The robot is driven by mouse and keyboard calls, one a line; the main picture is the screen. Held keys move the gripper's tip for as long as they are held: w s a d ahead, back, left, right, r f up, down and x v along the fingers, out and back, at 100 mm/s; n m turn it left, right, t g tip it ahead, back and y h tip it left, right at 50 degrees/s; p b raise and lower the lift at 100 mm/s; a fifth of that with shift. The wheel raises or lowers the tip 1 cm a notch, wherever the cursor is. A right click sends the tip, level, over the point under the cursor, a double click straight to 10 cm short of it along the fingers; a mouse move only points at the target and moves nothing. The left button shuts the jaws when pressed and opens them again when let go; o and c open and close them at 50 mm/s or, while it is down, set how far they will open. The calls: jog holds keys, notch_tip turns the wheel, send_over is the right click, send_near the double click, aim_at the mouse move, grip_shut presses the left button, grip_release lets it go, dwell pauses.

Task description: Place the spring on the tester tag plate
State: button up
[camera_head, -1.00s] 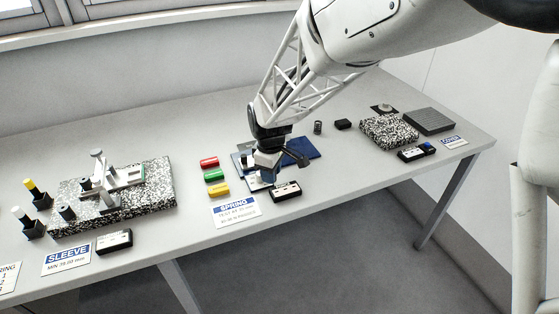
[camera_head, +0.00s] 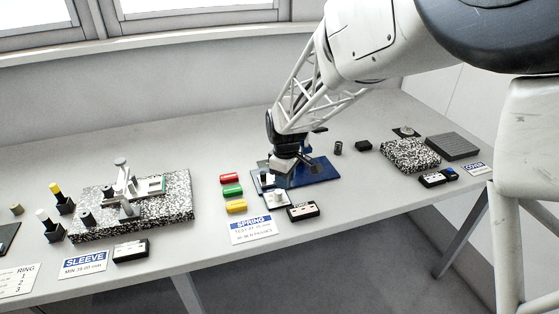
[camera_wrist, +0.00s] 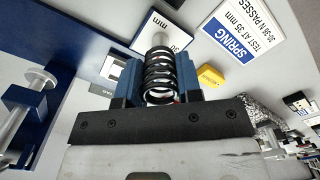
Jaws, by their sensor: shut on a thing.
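The black coil spring (camera_wrist: 159,76) is held between the two blue fingers of my gripper (camera_wrist: 158,88) in the wrist view, its coil axis running away from the palm. In the head view my gripper (camera_head: 284,174) is over the left end of the blue tester base (camera_head: 318,175), and the spring cannot be made out there. A pale plate with a dark printed number (camera_wrist: 153,36) lies beyond the spring in the wrist view. A small "OK" marking (camera_wrist: 108,91) shows left of the fingers. I cannot tell which plate is the tester tag plate.
Red, green and yellow blocks (camera_head: 232,191) lie left of the tester. The SPRING card (camera_head: 253,229) and a black-and-white box (camera_head: 302,211) are in front. A speckled block (camera_head: 160,206) with a fixture stands at left, another (camera_head: 410,155) at right.

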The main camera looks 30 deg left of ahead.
jog(key=w+a+r, duration=0.2)
jog(key=w+a, duration=1.2)
jog(key=w, duration=0.2)
jog(key=shift+a+r, duration=0.3)
jog(key=shift+r, duration=0.05)
jog(key=shift+f, duration=0.1)
jog(key=shift+f, duration=2.4)
jog(key=shift+f, duration=2.5)
jog(key=shift+f, duration=0.15)
jog(key=o, duration=0.9)
jog(key=shift+o, duration=0.2)
